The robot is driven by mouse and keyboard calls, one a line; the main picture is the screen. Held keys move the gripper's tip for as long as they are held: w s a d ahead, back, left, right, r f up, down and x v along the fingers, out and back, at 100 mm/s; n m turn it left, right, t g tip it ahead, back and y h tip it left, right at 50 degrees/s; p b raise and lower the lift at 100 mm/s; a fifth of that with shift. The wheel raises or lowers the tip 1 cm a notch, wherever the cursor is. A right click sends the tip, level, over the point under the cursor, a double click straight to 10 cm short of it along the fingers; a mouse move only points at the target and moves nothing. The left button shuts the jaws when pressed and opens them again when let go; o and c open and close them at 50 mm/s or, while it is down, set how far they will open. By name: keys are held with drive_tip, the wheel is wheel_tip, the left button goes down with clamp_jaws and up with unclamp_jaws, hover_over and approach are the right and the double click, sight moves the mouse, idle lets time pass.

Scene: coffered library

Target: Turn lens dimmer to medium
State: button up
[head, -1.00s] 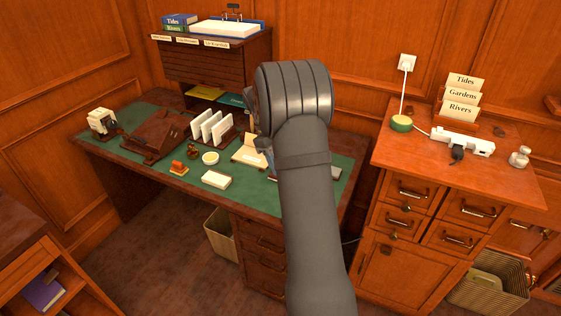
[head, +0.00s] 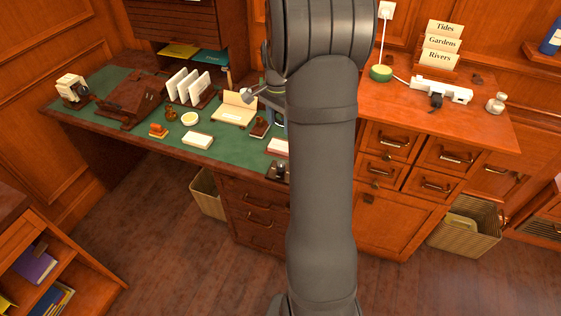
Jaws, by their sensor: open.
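My arm rises through the middle of the head view, and its thick dark wrist covers the right part of the desk. My gripper is hidden behind the wrist, so its fingers do not show. A small dark block with rounded tops (head: 278,170) sits at the desk's front edge, just left of my arm. I cannot tell if it is the lens dimmer, and no setting is readable. A small grey jointed piece (head: 248,95) shows over the desk beside my wrist, partly hidden; I cannot tell what it belongs to.
Floor is free in front.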

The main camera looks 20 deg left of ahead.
drive_tip(key=f, duration=0.5)
drive_tip(key=f+m, duration=0.1)
drive_tip(key=f, duration=0.5)
drive_tip(key=f+m, duration=0.1)
drive_tip(key=f, duration=0.5)
drive_tip(key=shift+s+d+f, duration=0.1)
drive_tip(key=shift+d+f, duration=0.05)
drive_tip(key=shift+d, duration=0.1)
drive_tip(key=c, duration=1)
drive_tip(key=shift+o, duration=0.2)
